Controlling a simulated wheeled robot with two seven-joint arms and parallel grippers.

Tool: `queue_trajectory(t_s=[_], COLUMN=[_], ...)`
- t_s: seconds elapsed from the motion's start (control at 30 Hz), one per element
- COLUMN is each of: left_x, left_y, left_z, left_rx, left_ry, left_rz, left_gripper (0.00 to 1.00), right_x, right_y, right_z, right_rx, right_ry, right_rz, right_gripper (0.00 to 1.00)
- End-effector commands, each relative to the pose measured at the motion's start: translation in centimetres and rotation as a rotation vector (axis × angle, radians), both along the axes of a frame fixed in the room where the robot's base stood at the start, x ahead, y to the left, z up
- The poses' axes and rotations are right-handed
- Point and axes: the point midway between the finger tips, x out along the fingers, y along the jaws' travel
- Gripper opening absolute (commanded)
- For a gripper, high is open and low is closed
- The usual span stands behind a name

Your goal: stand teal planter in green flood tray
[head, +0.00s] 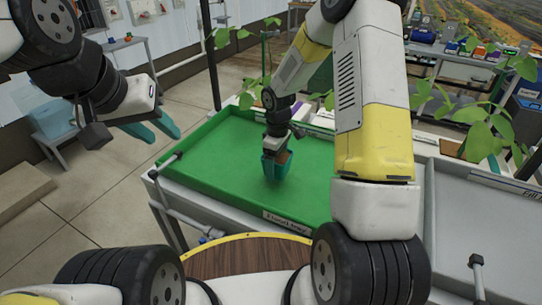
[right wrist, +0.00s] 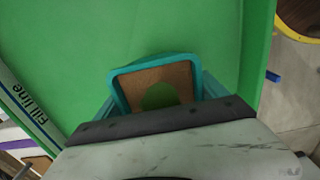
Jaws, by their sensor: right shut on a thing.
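The teal planter (head: 270,170) is a small square pot with brown fill, upright or nearly so over the green flood tray (head: 215,180). My right gripper (head: 277,157) reaches down from above and is shut on it. In the right wrist view the planter's rim (right wrist: 118,92) lies between my right gripper's teal fingers (right wrist: 160,95), with brown fill and a green patch inside. The tray's green floor (right wrist: 60,60) surrounds it there. I cannot tell whether the planter's base touches the floor. My left gripper (head: 153,129) is open and empty, left of the tray.
A grey tray (head: 480,220) adjoins on the right. A thin post and leafy plants (head: 245,37) stand behind the green tray; more leaves (head: 490,130) hang at right. A wooden round top (head: 245,258) is in front. The green tray's floor around the planter is clear.

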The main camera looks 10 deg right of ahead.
Motion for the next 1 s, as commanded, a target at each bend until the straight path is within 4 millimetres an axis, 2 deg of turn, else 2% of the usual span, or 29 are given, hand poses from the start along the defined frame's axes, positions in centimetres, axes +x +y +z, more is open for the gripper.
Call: queue_trajectory(t_s=[0.13,0.33,0.7,0.73,0.8,1.0], left_x=[0.0,0.0,0.0,0.0,0.0,0.0], left_y=[0.0,0.0,0.0,0.0,0.0,0.0], left_z=[0.0,0.0,0.0,0.0,0.0,0.0], left_rx=[0.0,0.0,0.0,0.0,0.0,0.0], left_ry=[0.0,0.0,0.0,0.0,0.0,0.0], left_rz=[0.0,0.0,0.0,0.0,0.0,0.0], left_gripper=[0.36,0.36,0.36,0.36,0.36,0.36], right_x=[0.1,0.1,0.2,0.1,0.1,0.1], right_y=[0.1,0.1,0.1,0.1,0.1,0.1], right_z=[-0.8,-3.4,-3.8,-3.8,-3.8,-3.8], right_rx=[0.0,0.0,0.0,0.0,0.0,0.0], right_ry=[0.001,0.001,-0.001,-0.001,-0.001,0.0], right_rz=[-0.001,0.0,-0.001,-0.001,-0.001,-0.001], right_gripper=[0.31,0.31,0.31,0.88,1.0,1.0])
